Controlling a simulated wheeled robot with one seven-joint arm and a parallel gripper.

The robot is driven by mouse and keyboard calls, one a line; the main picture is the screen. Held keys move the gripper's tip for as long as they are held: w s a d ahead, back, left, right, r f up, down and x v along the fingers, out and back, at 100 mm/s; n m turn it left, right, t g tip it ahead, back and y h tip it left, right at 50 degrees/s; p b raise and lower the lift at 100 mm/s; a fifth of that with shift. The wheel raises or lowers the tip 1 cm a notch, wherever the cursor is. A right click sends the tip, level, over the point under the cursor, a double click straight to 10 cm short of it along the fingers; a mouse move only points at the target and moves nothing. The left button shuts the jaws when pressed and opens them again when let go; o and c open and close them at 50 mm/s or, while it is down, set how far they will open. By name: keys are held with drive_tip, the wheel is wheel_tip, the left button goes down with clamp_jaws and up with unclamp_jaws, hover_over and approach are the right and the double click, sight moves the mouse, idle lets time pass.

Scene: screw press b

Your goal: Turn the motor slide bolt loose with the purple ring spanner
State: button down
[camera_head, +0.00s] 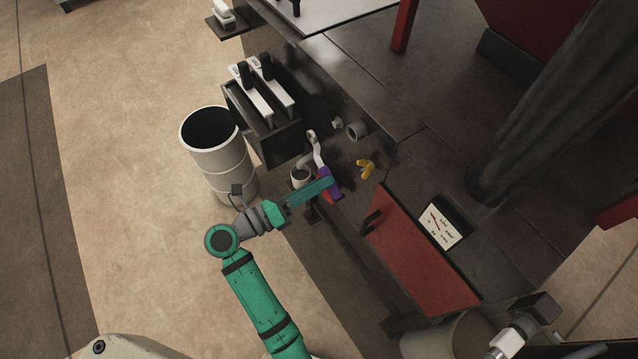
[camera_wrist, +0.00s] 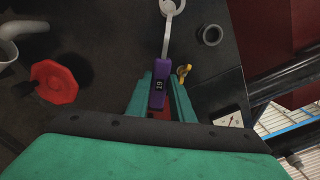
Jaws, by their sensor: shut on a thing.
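The purple ring spanner shows in the head view, with its purple handle (camera_head: 334,190) in my gripper (camera_head: 330,184) and its silver ring end (camera_head: 311,136) pointing away from me. In the wrist view the purple handle (camera_wrist: 159,95), marked 19, sits between my two green fingers (camera_wrist: 160,98). The silver ring (camera_wrist: 171,6) is partly cut off by the top edge. A small pale bolt-like knob (camera_head: 337,122) stands on the dark machine face, right of the ring and apart from it. I cannot tell for sure whether this is the motor slide bolt.
A grey round stub (camera_head: 357,130) and a yellow wing-shaped part (camera_head: 366,169) stick out right of the spanner. A pale pipe elbow (camera_head: 301,175) is close left. A red octagonal knob (camera_wrist: 55,82) shows in the wrist view. A white drum (camera_head: 215,160) and a tool rack (camera_head: 262,125) stand left.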

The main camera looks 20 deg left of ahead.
drive_tip(key=shift+d, duration=0.1)
drive_tip(key=w+a+f+m, duration=0.4)
drive_tip(key=w+a+m, duration=0.3)
drive_tip(key=w+m, duration=0.4)
drive_tip(key=shift+w+a+m, duration=0.15)
drive_tip(key=shift+w+m, duration=0.2)
drive_tip(key=shift+m, duration=1.55)
drive_tip(key=shift+x, duration=1.05)
idle(1.0)
drive_tip(key=shift+s+d+f+n, duration=0.1)
drive_tip(key=shift+s+d+n, duration=0.4)
drive_tip(key=shift+d+n, duration=0.3)
drive_tip(key=shift+s+d+f+n, duration=0.15)
drive_tip(key=shift+s+d+n, duration=0.4)
drive_tip(key=shift+n, duration=0.35)
drive_tip(key=shift+d, duration=0.1)
